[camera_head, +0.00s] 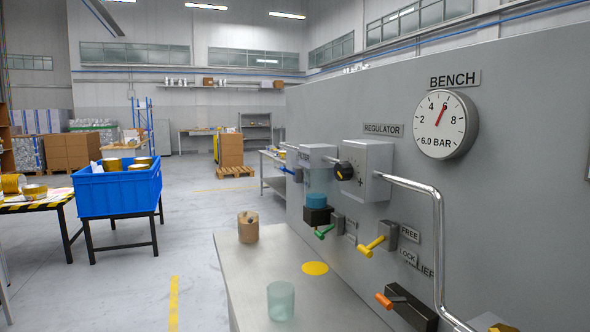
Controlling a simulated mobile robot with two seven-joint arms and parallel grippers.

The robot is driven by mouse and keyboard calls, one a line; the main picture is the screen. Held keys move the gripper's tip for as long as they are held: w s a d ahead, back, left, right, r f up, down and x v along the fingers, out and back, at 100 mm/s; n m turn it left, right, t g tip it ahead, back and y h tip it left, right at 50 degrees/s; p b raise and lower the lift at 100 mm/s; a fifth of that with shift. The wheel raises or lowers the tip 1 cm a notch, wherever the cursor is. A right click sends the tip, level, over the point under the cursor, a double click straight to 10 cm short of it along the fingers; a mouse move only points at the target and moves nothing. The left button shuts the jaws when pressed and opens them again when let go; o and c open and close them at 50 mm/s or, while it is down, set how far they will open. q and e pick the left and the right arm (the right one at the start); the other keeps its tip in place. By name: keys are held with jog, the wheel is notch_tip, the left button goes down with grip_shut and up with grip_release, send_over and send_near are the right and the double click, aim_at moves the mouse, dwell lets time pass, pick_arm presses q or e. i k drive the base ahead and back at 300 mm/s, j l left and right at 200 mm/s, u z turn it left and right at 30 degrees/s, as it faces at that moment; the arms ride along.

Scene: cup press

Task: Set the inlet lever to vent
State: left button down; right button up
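No label reading inlet or vent is legible, so I cannot confirm from lettering which lever is the inlet one. A green lever (325,232) is below the filter, and a yellow lever (372,247) is to its right by a FREE/LOCK plate (409,245). An orange-handled lever (385,301) is lower right. Neither of my grippers shows.
A round gauge (446,124) reads about 6 bar under a BENCH sign. The regulator box (366,170) has a black knob. A bent metal tube (438,230) juts out at right. The bench top (265,270) holds a brown container (248,227) and a translucent cup (281,300).

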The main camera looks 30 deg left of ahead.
aim_at(282, 168)
jog(key=u, duration=0.95)
